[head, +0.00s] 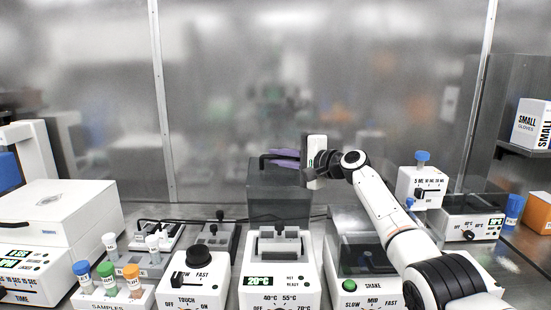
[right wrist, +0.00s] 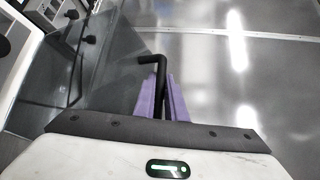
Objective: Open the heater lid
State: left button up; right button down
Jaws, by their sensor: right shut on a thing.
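The heater (head: 278,262) is a white box with a green 20°C display and a temperature dial, at the front middle of the head view. Its smoky see-through lid (head: 280,205) stands raised at the back of the box, close to upright. The lid also shows in the right wrist view (right wrist: 112,75). My right gripper (head: 285,157) is at the lid's top edge, its purple fingers shut on the black bent handle (right wrist: 153,59). In the right wrist view the fingers (right wrist: 162,98) lie on both sides of the handle's bar. My left gripper is not in view.
A shaker (head: 365,262) with a green button stands right of the heater, partly behind my right arm. A vortex mixer (head: 200,275) stands to its left. A sample rack (head: 112,297) with capped tubes is farther left. A metal wall (head: 230,100) rises behind.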

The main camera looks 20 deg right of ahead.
jog(key=shift+f, duration=0.15)
jog(key=c, duration=1.8)
grip_release()
jog(key=shift+d, duration=0.1)
jog(key=shift+s+d, duration=0.35)
jog(key=shift+s, duration=0.15)
jog(key=v, duration=0.9)
jog(key=shift+a+b, duration=0.1)
jog(key=shift+b, duration=0.2)
